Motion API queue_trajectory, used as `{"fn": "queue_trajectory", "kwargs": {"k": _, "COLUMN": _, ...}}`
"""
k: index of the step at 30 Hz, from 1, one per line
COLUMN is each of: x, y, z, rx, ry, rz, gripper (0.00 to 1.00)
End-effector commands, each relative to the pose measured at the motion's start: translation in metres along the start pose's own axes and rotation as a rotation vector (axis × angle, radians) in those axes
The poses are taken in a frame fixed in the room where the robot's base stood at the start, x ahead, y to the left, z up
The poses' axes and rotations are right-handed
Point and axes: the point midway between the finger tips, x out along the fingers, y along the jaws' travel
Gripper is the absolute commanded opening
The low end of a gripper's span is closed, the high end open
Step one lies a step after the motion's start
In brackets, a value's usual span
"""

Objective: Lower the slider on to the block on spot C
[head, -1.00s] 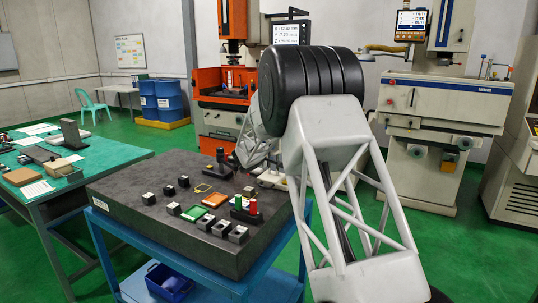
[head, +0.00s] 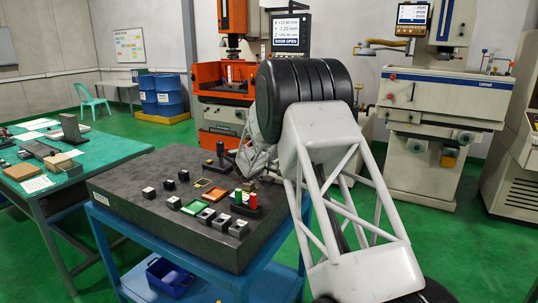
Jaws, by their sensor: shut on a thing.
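My arm covers the right part of the dark stone plate (head: 130,204), and my gripper is hidden behind its links. What the gripper holds cannot be seen. A small black stand with an upright post (head: 220,155) is at the back of the plate, left of my arm. I cannot tell whether it carries the slider. Several small dark blocks with pale tops, such as one block (head: 148,193), stand on the plate. A yellow outline (head: 203,183) is marked near the middle. No spot letters are readable, so I cannot tell which block is on spot C.
A green pad (head: 194,207), an orange-edged tray (head: 216,201) and a dark rack (head: 246,210) with green and red pieces lie on the plate. The plate rests on a blue trolley (head: 194,260). A green-topped bench (head: 100,150) is at left. The plate's left front is clear.

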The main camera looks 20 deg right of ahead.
Motion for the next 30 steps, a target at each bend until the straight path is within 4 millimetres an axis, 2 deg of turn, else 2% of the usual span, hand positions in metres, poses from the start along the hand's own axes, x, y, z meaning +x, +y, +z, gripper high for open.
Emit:
{"fn": "queue_trajectory", "kwargs": {"k": 1, "x": 0.001, "y": -0.005, "z": 0.0, "rx": -0.002, "ry": 0.0, "rz": -0.004, "gripper": 0.0}}
{"fn": "queue_trajectory", "kwargs": {"k": 8, "x": 0.001, "y": -0.007, "z": 0.0, "rx": -0.003, "ry": 0.0, "rz": -0.006, "gripper": 0.0}}
{"fn": "queue_trajectory", "kwargs": {"k": 9, "x": 0.001, "y": -0.008, "z": 0.0, "rx": -0.003, "ry": 0.0, "rz": -0.006, "gripper": 0.19}}
{"fn": "queue_trajectory", "kwargs": {"k": 13, "x": 0.001, "y": -0.007, "z": 0.0, "rx": -0.003, "ry": 0.0, "rz": -0.006, "gripper": 0.37}}
{"fn": "queue_trajectory", "kwargs": {"k": 23, "x": 0.0, "y": -0.004, "z": 0.0, "rx": -0.002, "ry": 0.0, "rz": -0.003, "gripper": 0.37}}
{"fn": "queue_trajectory", "kwargs": {"k": 30, "x": -0.01, "y": -0.004, "z": 0.0, "rx": -0.001, "ry": 0.0, "rz": -0.003, "gripper": 0.37}}
